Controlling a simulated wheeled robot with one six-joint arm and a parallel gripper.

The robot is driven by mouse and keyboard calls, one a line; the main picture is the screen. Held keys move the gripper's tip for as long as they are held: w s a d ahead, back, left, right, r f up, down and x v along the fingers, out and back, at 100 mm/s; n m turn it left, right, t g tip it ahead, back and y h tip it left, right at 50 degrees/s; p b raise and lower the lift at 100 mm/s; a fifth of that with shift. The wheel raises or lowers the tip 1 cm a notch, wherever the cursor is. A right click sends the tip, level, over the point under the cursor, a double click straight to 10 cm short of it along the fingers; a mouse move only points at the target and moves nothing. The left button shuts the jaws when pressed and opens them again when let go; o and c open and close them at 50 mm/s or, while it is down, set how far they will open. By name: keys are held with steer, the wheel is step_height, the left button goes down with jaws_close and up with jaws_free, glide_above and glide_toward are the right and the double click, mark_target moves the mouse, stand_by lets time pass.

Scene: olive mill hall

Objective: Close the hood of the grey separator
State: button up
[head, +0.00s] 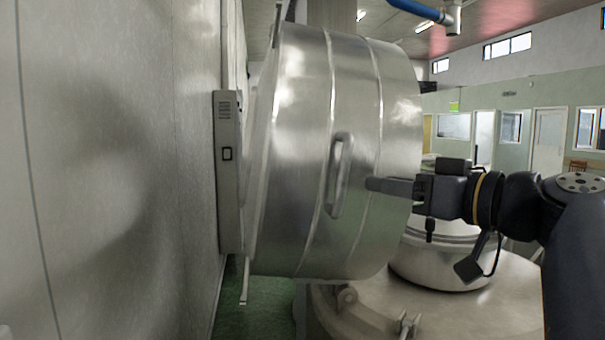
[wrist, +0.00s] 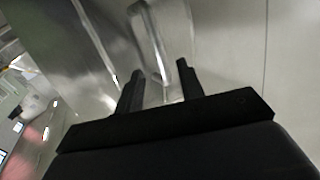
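The hood (head: 300,150) of the separator is a large shiny metal drum shape, standing raised on its side in the head view. A bar handle (head: 341,175) sticks out from its curved wall; it also shows in the wrist view (wrist: 147,30). The separator's grey metal body (head: 450,310) lies below right, with a hinge lug near the hood's lower edge. My gripper (head: 371,184) reaches in from the right, its fingertips close to the handle. In the wrist view the two fingers (wrist: 159,72) are apart, with the handle's end between or just beyond them; contact cannot be told.
A large grey metal wall (head: 110,170) fills the left side, with a narrow grey box (head: 229,170) beside the hood. A domed metal part (head: 435,255) stands on the separator's body under my arm. A blue pipe (head: 410,9) runs overhead. The hall behind is far off.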

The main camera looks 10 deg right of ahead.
mark_target(347, 178)
steer(key=p+x, duration=0.3)
steer(key=x, duration=0.6)
steer(key=shift+w+a, duration=0.1)
steer(key=shift+w, duration=0.2)
steer(key=shift+c, duration=0.6)
jaws_close()
